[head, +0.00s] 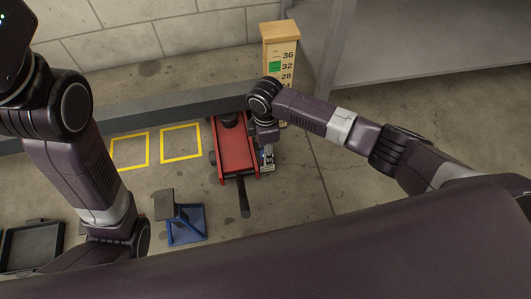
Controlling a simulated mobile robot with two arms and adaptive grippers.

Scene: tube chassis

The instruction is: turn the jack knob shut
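A red floor jack (231,147) stands on the concrete floor in the middle of the head view. Its black handle (244,198) points toward me. The jack's far end is at the grey chassis tube (180,101). My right arm reaches in from the right, and my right gripper (267,159) points down at the jack's right side, near its handle end. I cannot make out the knob; the gripper may hide it. The fingers are too small to tell open from shut. My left arm hangs at the left, and its gripper is out of sight.
A blue stand (186,222) is left of the jack handle, and a black tray (33,246) lies at far left. Yellow squares (181,142) mark the floor. Floor right of the jack is clear.

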